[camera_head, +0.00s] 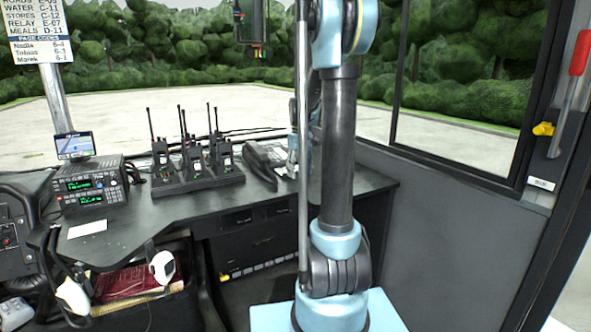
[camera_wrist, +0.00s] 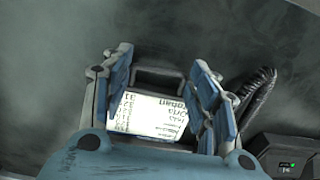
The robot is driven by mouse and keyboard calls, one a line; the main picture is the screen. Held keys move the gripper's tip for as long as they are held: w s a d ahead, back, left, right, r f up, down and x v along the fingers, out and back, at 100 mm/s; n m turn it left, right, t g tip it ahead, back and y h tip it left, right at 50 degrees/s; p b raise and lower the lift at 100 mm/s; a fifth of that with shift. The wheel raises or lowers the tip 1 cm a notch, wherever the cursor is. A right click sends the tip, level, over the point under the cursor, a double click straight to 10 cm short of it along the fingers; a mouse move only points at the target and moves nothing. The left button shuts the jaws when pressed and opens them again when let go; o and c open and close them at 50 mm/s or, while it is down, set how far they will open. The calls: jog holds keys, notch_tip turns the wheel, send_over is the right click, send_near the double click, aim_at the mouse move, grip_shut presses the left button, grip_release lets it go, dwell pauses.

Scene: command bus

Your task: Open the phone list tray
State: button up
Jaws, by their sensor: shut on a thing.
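The phone list tray (camera_wrist: 158,76) shows in the wrist view as a dark frame or lip between my fingers. A white printed list (camera_wrist: 152,116) lies just below it in that view, its text upside down. My gripper (camera_wrist: 160,66) has one blue finger on each side of the tray and is shut on it. In the head view my gripper (camera_head: 293,150) is low over the desk's right part, beside the black telephone (camera_head: 262,163). My arm hides most of the tray there, so I cannot tell how far it is open.
The desk (camera_head: 215,205) holds a rack of several handheld radios (camera_head: 196,182), a radio unit (camera_head: 90,186) and a small screen (camera_head: 75,145). In the wrist view a black coiled cord (camera_wrist: 256,92) and a dark box (camera_wrist: 287,152) lie close right of my gripper. A window stands behind.

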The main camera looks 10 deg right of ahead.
jog(key=shift+s+d, duration=0.1)
jog(key=shift+d, duration=0.1)
jog(key=o, duration=1.4)
jog(key=shift+a+r, duration=0.1)
jog(key=shift+r, duration=0.1)
notch_tip(320, 180, up, 12)
jog(key=shift+f, duration=0.25)
